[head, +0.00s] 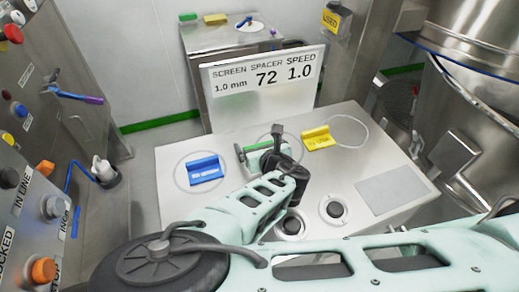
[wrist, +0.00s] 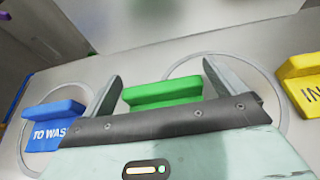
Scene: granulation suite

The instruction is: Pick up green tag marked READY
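A green tag (wrist: 162,92) stands between the two spread fingers of my gripper (wrist: 162,70) in the wrist view, with a gap at each side. The gripper body hides its lower face, so I cannot read any marking on it. In the head view the green tag (head: 259,145) shows as a strip beside my gripper (head: 260,150), which is low over the middle of the steel worktop. The gripper is open and holds nothing.
A blue TO WASH tag (head: 203,171) lies to the left and a yellow IN USE tag (head: 317,138) to the right, both close by. A sign board (head: 263,85) stands behind. Two round fittings (head: 333,209) are at the worktop's front. Another green tag (head: 188,17) is on the back cabinet.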

